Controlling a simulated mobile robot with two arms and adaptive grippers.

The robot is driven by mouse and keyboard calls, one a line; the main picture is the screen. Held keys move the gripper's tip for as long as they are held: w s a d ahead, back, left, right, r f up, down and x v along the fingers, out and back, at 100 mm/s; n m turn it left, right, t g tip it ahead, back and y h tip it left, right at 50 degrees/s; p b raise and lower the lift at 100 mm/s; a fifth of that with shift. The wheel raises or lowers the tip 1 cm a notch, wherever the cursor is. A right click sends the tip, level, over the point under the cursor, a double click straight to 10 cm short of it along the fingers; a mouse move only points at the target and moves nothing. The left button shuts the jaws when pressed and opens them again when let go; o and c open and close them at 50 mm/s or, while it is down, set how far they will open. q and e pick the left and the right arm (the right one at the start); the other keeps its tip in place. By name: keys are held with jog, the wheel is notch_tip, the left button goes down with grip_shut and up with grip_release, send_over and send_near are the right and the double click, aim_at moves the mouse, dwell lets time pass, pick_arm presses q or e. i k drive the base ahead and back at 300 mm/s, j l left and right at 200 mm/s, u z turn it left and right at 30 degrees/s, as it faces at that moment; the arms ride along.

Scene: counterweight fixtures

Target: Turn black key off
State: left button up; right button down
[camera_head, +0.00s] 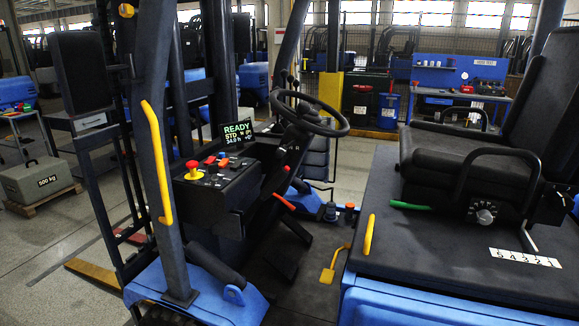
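A blue and black forklift fills the view. Its black control console (220,185) stands left of the steering wheel (309,113). A display (237,133) behind the console is lit and reads "READY" and "STD". On the console are a red mushroom button on a yellow base (193,170) and several small red, blue and white controls (218,162). The black key is too small or dark to tell apart from the black console. Neither of my grippers is in view, and nothing is seen touching the console.
A dark post with a yellow grab handle (157,160) stands left of the console. The black seat (478,145) is at right, with a yellow handle (369,234) by its base. A yellow pedal (333,266) is on the floor. A grey 500 kg block (40,181) sits at far left.

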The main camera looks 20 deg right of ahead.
aim_at(212, 169)
jog(key=i+z, duration=0.1)
jog(key=z, duration=0.3)
jog(key=j+z, duration=0.15)
jog(key=z, duration=0.25)
jog(key=i+j+z, duration=0.1)
jog(key=z, duration=0.3)
jog(key=j+z, duration=0.15)
jog(key=z, duration=0.25)
jog(key=j+z, duration=0.15)
jog(key=z, duration=0.25)
